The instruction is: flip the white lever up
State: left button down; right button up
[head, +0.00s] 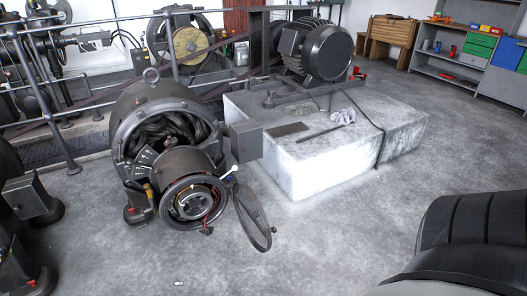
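A small white-tipped lever (230,173) shows at the front right of the large dark dynamo (160,115), close to its round open front end (194,203). The lever looks slanted, with its white tip at the upper right. Its base is too small to make out clearly. A grey box (246,141) on the dynamo's side is just above the tip. Neither of my grippers is in view, and nothing touches the lever.
An open round cover (253,216) hangs right of the dynamo's front. A dark ribbed shape (470,232) fills the lower right. The floor (330,235) in front is mostly clear.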

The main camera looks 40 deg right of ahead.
aim_at(235, 168)
jog(key=z, duration=1.2)
jog(key=i, duration=1)
jog(key=z, duration=1)
